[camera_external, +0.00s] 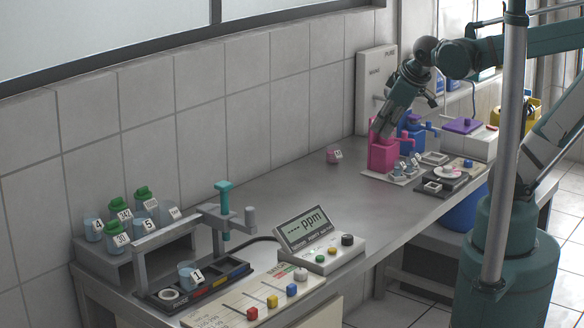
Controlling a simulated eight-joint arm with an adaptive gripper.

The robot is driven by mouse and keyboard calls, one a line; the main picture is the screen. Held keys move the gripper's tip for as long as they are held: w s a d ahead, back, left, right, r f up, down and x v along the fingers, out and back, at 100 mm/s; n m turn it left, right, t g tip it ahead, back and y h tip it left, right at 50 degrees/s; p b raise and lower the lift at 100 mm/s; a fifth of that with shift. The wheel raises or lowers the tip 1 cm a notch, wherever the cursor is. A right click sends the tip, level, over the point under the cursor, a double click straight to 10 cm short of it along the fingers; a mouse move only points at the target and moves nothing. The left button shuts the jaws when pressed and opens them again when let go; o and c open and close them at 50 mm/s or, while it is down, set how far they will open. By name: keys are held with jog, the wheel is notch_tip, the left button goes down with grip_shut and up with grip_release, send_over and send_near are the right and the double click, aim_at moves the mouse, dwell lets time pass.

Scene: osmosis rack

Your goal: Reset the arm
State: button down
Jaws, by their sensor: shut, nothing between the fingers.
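My arm, dark teal, reaches in from the upper right in the external view. Its wrist points down and to the left, and my gripper (379,134) is at the top of a pink container (383,155) at the far end of the bench. The gripper is shut with nothing held. The fingertips are small and dark against the pink container, so I cannot tell whether they touch it.
A blue container (411,134) and a white machine with a purple top (468,137) stand close by. Numbered jars on a rack (100,262) and a ppm meter (311,236) are at the near end. Mid-bench is clear.

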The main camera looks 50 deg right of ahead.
jog(key=s+a+m, duration=0.1)
jog(key=s+a+r+m+t+y, duration=0.1)
jog(key=a+m, duration=0.1)
jog(key=shift+s+a+r+m, duration=0.2)
jog(key=shift+s+m, duration=0.05)
jog(key=shift+m, duration=0.05)
dwell(1.2)
